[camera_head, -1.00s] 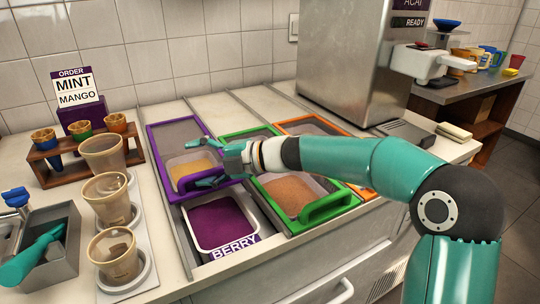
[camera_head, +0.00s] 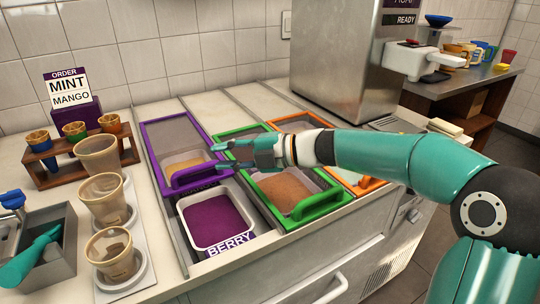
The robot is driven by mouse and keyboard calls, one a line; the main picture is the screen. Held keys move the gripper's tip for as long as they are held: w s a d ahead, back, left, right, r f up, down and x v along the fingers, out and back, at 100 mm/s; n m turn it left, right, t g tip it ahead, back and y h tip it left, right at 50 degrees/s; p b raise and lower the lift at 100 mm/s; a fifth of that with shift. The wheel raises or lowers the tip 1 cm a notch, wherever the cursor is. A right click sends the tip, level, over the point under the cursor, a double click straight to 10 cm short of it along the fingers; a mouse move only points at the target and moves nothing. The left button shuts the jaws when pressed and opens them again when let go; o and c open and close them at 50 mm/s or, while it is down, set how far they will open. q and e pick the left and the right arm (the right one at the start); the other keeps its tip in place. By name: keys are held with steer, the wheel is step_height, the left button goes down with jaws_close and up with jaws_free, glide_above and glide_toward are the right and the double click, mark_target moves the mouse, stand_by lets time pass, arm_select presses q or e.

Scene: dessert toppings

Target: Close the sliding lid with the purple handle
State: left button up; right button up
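The sliding lid with the purple frame (camera_head: 146,150) sits back over the rear of the left well, over a yellow topping. Its raised purple handle (camera_head: 197,178) is at the lid's front edge. In front of it the berry tub (camera_head: 214,217) of dark purple topping lies uncovered, with a BERRY label. My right gripper (camera_head: 220,156) reaches in from the right and is above the lid's right side, just behind and right of the handle. Its fingers are apart with nothing between them; whether one touches the lid is unclear. My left gripper is not in view.
A green-framed lid (camera_head: 318,207) and an orange-framed lid (camera_head: 368,186) lie right of the purple one. Clear cups (camera_head: 103,200) stand in a holder to the left, beside a metal bin (camera_head: 58,262) with a teal-handled scoop. A steel machine (camera_head: 345,60) stands behind.

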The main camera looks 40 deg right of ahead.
steer(key=f+p+v, duration=0.1)
steer(key=v, duration=0.8)
steer(key=shift+s, duration=0.45)
steer(key=shift+d+r, duration=0.1)
steer(key=shift+r, duration=0.05)
steer(key=shift+p, duration=0.35)
